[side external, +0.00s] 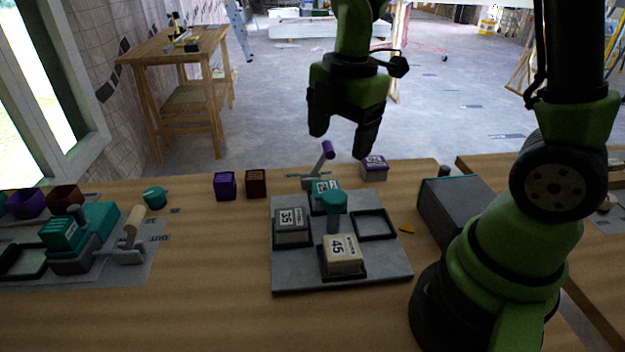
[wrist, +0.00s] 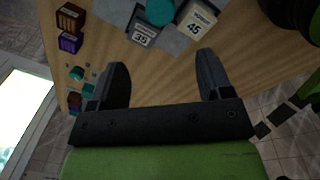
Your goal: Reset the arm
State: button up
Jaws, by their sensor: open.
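My gripper (side external: 342,135) hangs above the far edge of the wooden table, fingers pointing down. It is open and empty, and it is apart from everything on the table. In the wrist view its two fingers (wrist: 162,85) stand wide apart with bare table and floor between and around them. My gripper is behind and above a grey panel (side external: 290,278) that carries several labelled blocks.
The panel holds a grey block marked 35 (side external: 292,228), a beige block marked 45 (side external: 341,255) and a teal knob (side external: 333,201). A grey box (side external: 455,208) is at right.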

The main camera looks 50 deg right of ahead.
jog(key=s+a+r+m+t+y, duration=0.1)
jog(key=s+r+m, duration=0.4)
jog(key=m, duration=0.5)
jog(key=s+a+r+m+t, duration=0.3)
jog(key=s+r+m+t, duration=0.2)
jog(key=m, duration=0.6)
jog(key=shift+s+a+r+y, duration=0.15)
jog(key=shift+s+r+y, duration=0.25)
jog(key=shift+s+r, duration=0.15)
